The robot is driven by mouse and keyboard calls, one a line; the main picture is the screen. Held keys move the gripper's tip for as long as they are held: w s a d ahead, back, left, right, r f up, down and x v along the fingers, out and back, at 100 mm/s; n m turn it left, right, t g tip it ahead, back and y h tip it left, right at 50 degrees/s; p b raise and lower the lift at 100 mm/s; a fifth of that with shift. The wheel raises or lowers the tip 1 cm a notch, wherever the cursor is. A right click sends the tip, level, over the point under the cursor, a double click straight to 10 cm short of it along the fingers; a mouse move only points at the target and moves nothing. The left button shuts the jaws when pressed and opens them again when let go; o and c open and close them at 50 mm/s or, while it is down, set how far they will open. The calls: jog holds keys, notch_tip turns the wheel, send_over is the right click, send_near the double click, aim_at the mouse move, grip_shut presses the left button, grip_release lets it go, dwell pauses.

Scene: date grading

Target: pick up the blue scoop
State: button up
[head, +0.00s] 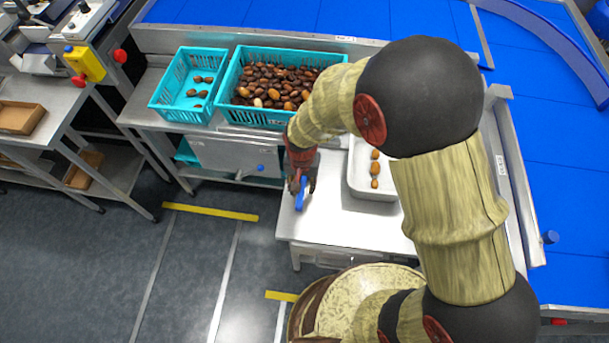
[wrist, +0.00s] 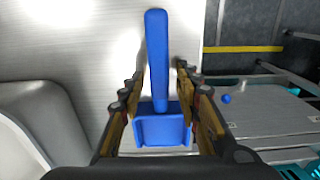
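The blue scoop (head: 301,193) is at the left part of the white table (head: 340,220) in the head view, right under my gripper (head: 302,180). In the wrist view the scoop (wrist: 158,60) has its handle pointing up the picture and its wider pan at the bottom. My gripper's fingers (wrist: 160,75) are apart, one on each side of the scoop, with gaps beside the handle. The pan fills most of the space between the fingers; whether they touch it is unclear. My arm hides part of the table.
A white tray (head: 359,188) with several dates stands right of the gripper. Behind are a teal crate full of dates (head: 239,113) and a smaller teal crate with several dates (head: 158,101). Blue conveyors (head: 570,190) run behind and right. Open floor lies left of the table.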

grip_shut()
dwell(0.7)
